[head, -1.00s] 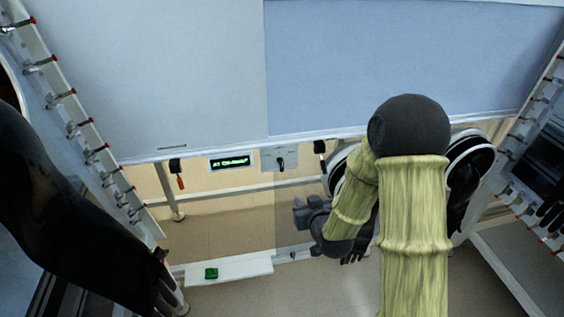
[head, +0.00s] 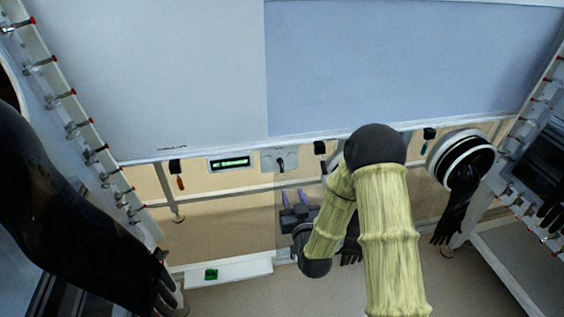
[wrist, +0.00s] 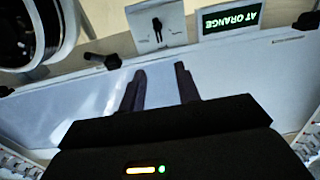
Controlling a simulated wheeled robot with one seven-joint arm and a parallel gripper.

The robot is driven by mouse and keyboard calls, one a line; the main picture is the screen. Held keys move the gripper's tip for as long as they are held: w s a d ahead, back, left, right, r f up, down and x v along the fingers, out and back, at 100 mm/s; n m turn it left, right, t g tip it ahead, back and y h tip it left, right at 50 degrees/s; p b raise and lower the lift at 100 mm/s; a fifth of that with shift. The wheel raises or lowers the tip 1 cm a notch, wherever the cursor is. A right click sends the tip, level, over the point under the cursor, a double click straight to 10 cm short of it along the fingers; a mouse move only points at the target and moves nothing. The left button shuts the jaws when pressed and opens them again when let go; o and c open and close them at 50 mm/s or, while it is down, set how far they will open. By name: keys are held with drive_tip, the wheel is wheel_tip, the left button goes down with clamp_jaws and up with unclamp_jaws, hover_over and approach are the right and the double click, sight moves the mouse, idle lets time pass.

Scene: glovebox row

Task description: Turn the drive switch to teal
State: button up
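The drive switch (head: 280,161) is a dark lever knob on a light square plate under the front edge of the large panel. It also shows at the top of the wrist view (wrist: 157,28), in front of my fingers. Beside it is a small display (head: 230,162) with green letters; in the wrist view the display (wrist: 233,18) reads "AT ORANGE". My gripper (head: 293,195) is just below the switch, its two fingers pointing towards it. In the wrist view my gripper (wrist: 160,72) has its fingers apart with nothing between them, clear of the knob. No teal mark is legible.
Dark-handled items (head: 176,172) and (head: 320,150) hang on either side of the display and switch. A round glove port (head: 461,160) with a black glove is at the right. A green button (head: 211,274) sits on a white ledge below.

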sight(282, 163)
drive_tip(key=p+x, duration=0.1)
drive_tip(key=x, duration=1.5)
drive_tip(key=shift+w+f, duration=0.1)
drive_tip(key=shift+w, duration=0.1)
clamp_jaws()
